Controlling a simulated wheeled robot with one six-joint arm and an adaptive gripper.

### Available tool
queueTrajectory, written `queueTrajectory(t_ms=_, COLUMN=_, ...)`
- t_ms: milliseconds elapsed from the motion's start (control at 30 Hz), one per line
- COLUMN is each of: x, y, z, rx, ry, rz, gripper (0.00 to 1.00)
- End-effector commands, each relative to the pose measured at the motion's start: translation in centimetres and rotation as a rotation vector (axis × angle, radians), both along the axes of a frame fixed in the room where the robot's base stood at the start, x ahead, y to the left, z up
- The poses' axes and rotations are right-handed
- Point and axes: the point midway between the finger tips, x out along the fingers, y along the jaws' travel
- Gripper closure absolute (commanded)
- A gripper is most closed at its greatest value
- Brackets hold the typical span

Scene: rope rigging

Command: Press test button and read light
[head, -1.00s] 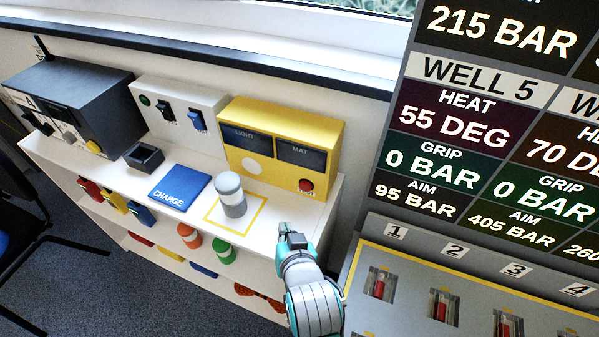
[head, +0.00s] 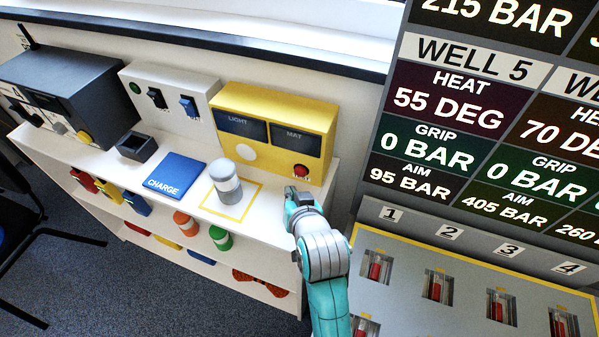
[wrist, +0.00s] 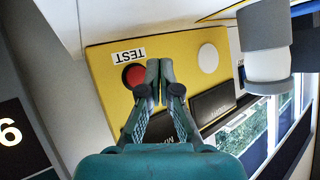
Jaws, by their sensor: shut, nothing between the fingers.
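A yellow test box (head: 272,100) stands at the back right of the white shelf top. It carries dark LIGHT (head: 255,128) and MAT (head: 294,139) panels, a pale round disc (head: 247,152) and a red test button (head: 301,171). In the wrist view the red button (wrist: 135,76) sits beside the TEST label (wrist: 128,56). My gripper (head: 291,191) is shut and empty, in front of the button. In the wrist view my fingertips (wrist: 153,64) appear just beside the button; I cannot tell whether they touch. The LIGHT panel and disc show no clear glow.
A white and grey cylinder (head: 226,184) stands in a yellow outlined square, left of my gripper; it shows in the wrist view (wrist: 267,50). A blue CHARGE pad (head: 175,174) lies farther left. A large display board (head: 447,120) and a panel with red cylinders (head: 400,262) stand close on the right.

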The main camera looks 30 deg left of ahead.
Motion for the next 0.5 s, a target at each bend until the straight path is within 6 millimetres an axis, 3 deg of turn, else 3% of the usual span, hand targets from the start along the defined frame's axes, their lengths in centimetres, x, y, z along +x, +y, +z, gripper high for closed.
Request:
queueTrajectory(t_ms=200, x=2.0, y=0.5, z=0.0, rx=0.0, ry=0.0, rz=-0.001, gripper=1.0)
queueTrajectory(t_ms=500, x=2.7, y=0.6, z=0.0, rx=-0.001, ry=0.001, rz=0.0, gripper=1.0)
